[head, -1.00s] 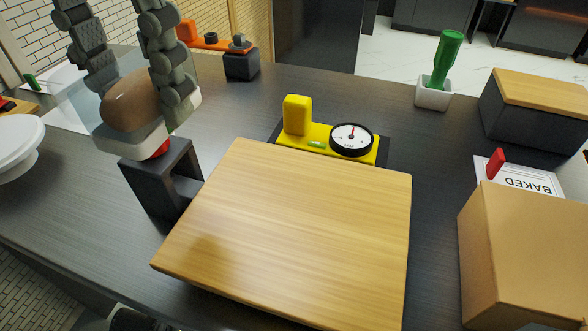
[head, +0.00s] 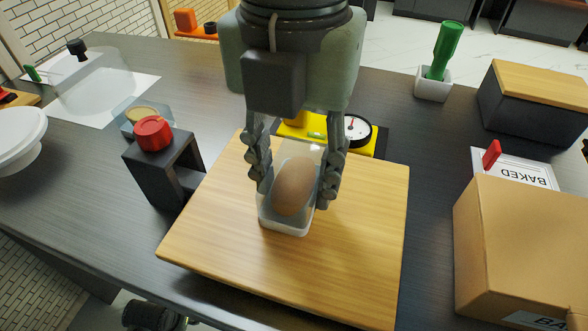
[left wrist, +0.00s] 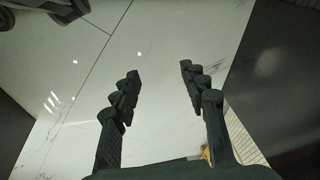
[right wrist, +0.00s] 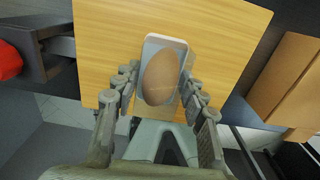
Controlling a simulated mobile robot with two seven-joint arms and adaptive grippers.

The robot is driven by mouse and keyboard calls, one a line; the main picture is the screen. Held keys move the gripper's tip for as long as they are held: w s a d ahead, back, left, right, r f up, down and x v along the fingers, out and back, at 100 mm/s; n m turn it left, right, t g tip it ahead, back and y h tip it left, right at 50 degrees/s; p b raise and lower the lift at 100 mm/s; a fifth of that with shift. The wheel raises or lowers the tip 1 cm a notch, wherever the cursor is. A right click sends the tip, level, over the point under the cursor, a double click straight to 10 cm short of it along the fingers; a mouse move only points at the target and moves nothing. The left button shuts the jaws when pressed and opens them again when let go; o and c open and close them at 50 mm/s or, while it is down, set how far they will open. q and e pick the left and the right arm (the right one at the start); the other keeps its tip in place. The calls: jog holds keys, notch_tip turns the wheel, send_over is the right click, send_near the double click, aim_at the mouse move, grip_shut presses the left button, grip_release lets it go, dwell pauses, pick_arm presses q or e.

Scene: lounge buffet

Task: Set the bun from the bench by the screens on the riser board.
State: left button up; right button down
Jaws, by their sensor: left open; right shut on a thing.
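The brown bun (head: 294,186) sits in a small white tray (head: 284,226) with clear sides. My right gripper (head: 294,192) is shut around it, one finger on each side, pointing down. It is over the middle of the pale wooden riser board (head: 365,250). I cannot tell whether the tray touches the board or hangs just above it. The right wrist view also shows the bun (right wrist: 161,77) between the fingers, with the board (right wrist: 225,35) behind. My left gripper (left wrist: 160,85) is open and empty above the pale floor in the left wrist view.
A dark stand with a red button (head: 154,133) is left of the board. A yellow dial device (head: 358,131) stands behind it, partly hidden by my arm. A cardboard box (head: 520,245) stands at right. A white cake stand (head: 18,135) is at far left.

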jog(key=shift+f, duration=0.35)
pick_arm(q)
jog(key=shift+s+f, duration=0.1)
jog(key=shift+f, duration=0.3)
pick_arm(e)
jog(key=shift+f+b, duration=0.15)
jog(key=shift+b, duration=0.15)
jog(key=c, duration=0.9)
grip_release()
pick_arm(q)
jog(key=shift+r, duration=0.6)
pick_arm(e)
jog(key=shift+o, duration=0.2)
